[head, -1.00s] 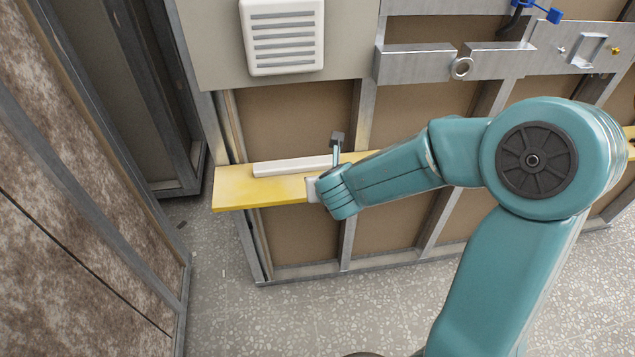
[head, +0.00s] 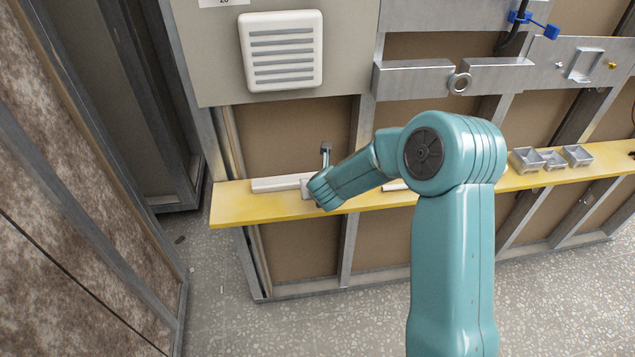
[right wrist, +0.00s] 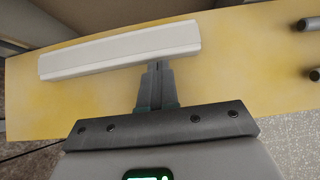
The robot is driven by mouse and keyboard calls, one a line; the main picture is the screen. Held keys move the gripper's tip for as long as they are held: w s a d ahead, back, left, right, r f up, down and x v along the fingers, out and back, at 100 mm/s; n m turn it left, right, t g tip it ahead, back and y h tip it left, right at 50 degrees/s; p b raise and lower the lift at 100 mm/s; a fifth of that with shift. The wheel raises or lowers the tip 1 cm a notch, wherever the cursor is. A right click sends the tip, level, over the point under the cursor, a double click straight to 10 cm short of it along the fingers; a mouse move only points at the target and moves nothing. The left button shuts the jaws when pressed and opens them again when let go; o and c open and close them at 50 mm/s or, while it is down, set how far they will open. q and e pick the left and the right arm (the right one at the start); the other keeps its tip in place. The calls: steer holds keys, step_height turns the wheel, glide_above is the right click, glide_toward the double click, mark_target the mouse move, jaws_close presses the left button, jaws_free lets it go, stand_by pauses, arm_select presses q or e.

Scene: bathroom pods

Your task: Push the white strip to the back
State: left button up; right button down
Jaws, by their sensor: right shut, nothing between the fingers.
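The white strip (head: 276,185) lies lengthwise on the left part of the yellow shelf (head: 240,208), close to the wall frame behind it. My right arm covers its right end in the head view. The right wrist view shows the whole strip (right wrist: 120,50), slightly slanted, with yellow surface in front of it. My right gripper (right wrist: 158,68) is shut and empty. Its fingertips are at the strip's near long edge, right of its middle; I cannot tell whether they touch. My left gripper is not in view.
Small grey metal trays (head: 527,160) stand on the shelf to the right. Another whitish piece (head: 394,187) shows partly behind my arm. A white vent (head: 282,50) and a metal rail (head: 413,80) are on the wall above. Dark cylinders (right wrist: 310,23) show at the wrist view's right edge.

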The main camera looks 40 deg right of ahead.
steer(key=shift+w+d, duration=0.1)
steer(key=shift+w, duration=0.1)
steer(key=shift+w+d, duration=0.45)
steer(key=shift+w, duration=0.3)
steer(key=shift+s, duration=0.1)
